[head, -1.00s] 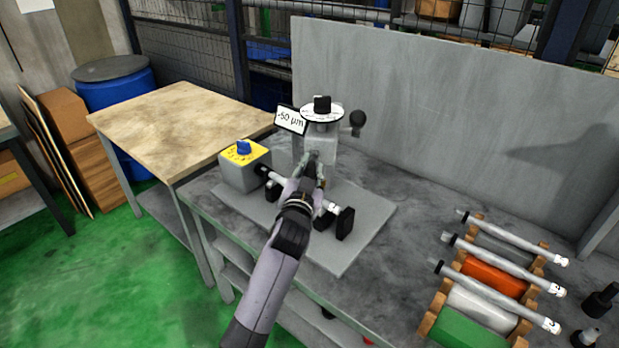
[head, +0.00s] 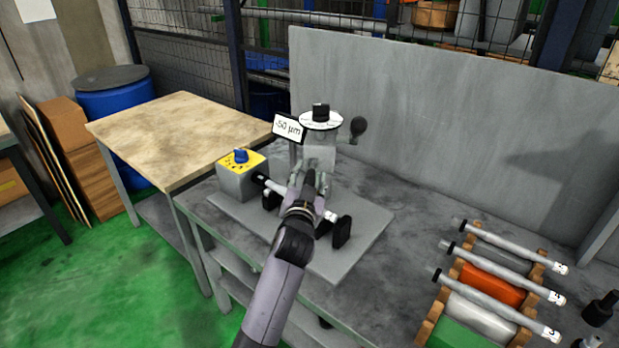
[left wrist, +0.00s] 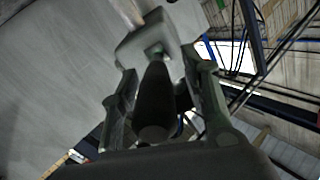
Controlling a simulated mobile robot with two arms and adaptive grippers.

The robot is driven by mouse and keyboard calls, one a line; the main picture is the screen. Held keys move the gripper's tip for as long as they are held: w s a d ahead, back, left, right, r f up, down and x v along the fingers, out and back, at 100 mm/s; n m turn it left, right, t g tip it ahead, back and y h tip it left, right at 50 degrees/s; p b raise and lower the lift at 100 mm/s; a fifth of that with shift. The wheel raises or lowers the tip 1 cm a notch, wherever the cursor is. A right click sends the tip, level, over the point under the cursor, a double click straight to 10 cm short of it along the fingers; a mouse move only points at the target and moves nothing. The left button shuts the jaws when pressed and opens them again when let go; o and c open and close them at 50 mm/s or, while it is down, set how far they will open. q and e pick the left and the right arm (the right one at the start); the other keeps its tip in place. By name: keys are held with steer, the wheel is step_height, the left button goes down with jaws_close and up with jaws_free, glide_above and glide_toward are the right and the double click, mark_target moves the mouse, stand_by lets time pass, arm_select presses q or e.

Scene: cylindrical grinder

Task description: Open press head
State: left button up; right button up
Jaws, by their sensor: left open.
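The press head (head: 321,150) is a grey block with a white dial (head: 321,121) and black knob on top. It stands at the back of the grinder's grey base plate (head: 345,262). A black ball handle (head: 357,125) sticks out at its right. My left gripper (head: 311,172) is just in front of the head's lower part, above the bar held across the grinder. In the left wrist view the open fingers (left wrist: 165,85) stand on either side of a dark rounded piece (left wrist: 155,105) below a grey block. Whether they touch it, I cannot tell. My right gripper is out of view.
A yellow-topped box with a blue knob (head: 241,157) stands left of the gripper. A sign reading -50 µm (head: 288,127) is beside the head. A rack (head: 484,285) with several bars is at the right. A grey panel (head: 430,110) closes off the back.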

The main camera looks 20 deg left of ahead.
arm_select(q)
steer(key=s+d, duration=0.1)
steer(key=s, duration=1.1)
steer(key=shift+d, duration=0.3)
steer(key=shift+c, duration=0.3)
